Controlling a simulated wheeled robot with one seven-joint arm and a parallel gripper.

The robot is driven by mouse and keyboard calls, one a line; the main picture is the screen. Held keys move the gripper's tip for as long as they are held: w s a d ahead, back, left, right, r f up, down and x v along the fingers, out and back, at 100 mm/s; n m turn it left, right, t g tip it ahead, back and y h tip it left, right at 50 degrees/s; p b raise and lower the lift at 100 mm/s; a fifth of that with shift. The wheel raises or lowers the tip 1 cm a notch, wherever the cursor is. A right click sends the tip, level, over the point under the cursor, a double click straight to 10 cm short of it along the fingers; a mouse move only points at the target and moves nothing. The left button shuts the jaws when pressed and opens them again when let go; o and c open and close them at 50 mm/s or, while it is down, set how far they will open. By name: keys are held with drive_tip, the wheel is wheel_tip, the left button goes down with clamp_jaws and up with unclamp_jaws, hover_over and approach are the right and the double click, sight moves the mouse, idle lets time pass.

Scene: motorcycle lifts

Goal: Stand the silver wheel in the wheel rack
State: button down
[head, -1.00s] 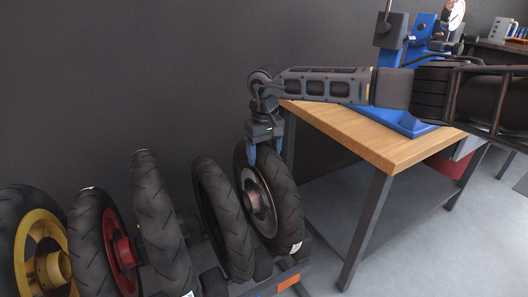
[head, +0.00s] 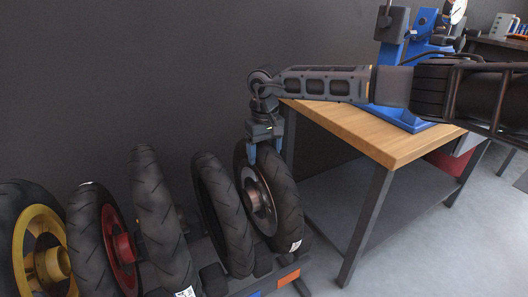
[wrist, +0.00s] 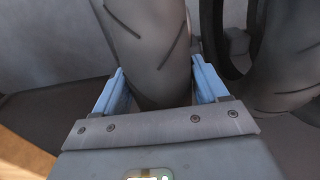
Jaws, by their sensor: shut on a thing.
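The silver wheel (head: 281,197), a black tyre with a grey-silver hub, stands nearly upright at the right end of the row of wheels. My gripper (head: 265,153) comes down from above and its blue fingers are shut on the top of the tyre. In the wrist view, the tyre (wrist: 150,40) lies between the two blue fingers of my gripper (wrist: 160,90). The wheel rack (head: 268,284) shows its dark front rail with an orange label below the wheels. The silver wheel's lower edge is at the rack's right end; I cannot tell whether it bears on the rack.
A wooden-topped workbench (head: 375,145) with a blue machine (head: 415,50) stands close on the right. A dark wall is behind.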

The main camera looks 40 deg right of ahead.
drive_tip(key=shift+f, duration=0.1)
idle(0.8)
drive_tip(key=shift+c, duration=1.8)
unclamp_jaws()
drive_tip(key=o, duration=0.4)
drive_tip(key=shift+f, duration=0.15)
drive_tip(key=shift+c, duration=0.2)
drive_tip(key=shift+s+f, duration=0.1)
drive_tip(key=shift+f, duration=0.1)
wheel_tip(320, 180, up, 8)
drive_tip(key=shift+r+p, duration=0.1)
drive_tip(key=shift+p, duration=0.65)
drive_tip(key=shift+s, duration=0.15)
